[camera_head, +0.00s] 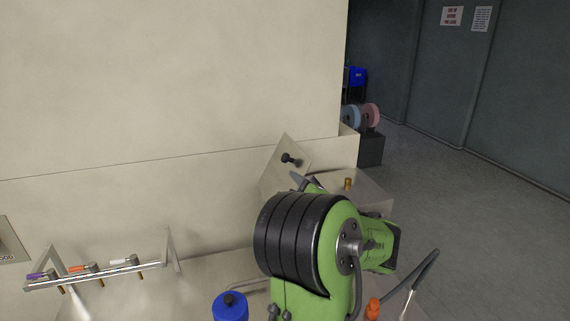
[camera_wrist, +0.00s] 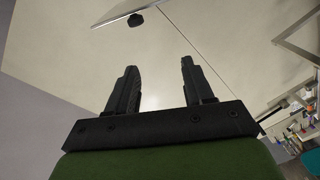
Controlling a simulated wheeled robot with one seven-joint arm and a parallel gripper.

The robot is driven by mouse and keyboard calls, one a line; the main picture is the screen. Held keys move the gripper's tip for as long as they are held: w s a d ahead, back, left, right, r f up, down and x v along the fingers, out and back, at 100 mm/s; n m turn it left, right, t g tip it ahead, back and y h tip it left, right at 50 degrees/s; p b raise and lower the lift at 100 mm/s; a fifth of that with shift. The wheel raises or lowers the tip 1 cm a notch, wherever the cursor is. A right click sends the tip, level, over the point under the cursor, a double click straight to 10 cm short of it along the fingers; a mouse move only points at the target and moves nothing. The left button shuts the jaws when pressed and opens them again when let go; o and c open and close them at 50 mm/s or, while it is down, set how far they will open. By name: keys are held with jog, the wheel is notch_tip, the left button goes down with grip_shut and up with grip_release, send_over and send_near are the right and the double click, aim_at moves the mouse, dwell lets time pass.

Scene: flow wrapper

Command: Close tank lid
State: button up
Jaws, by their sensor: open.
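The tank lid (camera_head: 272,177) is a pale metal plate standing raised and tilted against the wall, with a black knob (camera_head: 290,159) on its face. The tank (camera_head: 367,190) is a pale metal box below and to the right of it, partly hidden by my green arm. In the wrist view the lid (camera_wrist: 112,9) and its knob (camera_wrist: 136,20) show at the top, beyond my fingertips. My gripper (camera_wrist: 157,70) is open, with nothing between its two black fingers. It is apart from the knob. In the head view my arm hides most of the gripper.
A brass fitting (camera_head: 347,184) stands up on the tank top. A rail with several coloured valves (camera_head: 97,271) is at lower left, and a blue container (camera_head: 230,306) with a black cap is at the bottom. Open floor (camera_head: 450,190) lies to the right.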

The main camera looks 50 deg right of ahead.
aim_at(285, 159)
jog(key=shift+h, duration=0.9)
jog(key=d+p+x, duration=0.1)
jog(key=p+x, duration=0.2)
jog(key=x, duration=0.2)
jog(key=s+p+x, duration=0.1)
jog(key=p+x, duration=0.3)
jog(key=x, duration=0.1)
jog(key=d+p+x, duration=0.1)
jog(key=p+x, duration=0.3)
jog(key=shift+w+d+r, duration=0.1)
jog(key=shift+d+r, duration=0.15)
jog(key=shift+d, duration=0.3)
jog(key=shift+w+d, duration=0.25)
jog(key=shift+w, duration=0.2)
jog(key=shift+f, duration=0.1)
jog(key=shift+c, duration=0.2)
grip_shut()
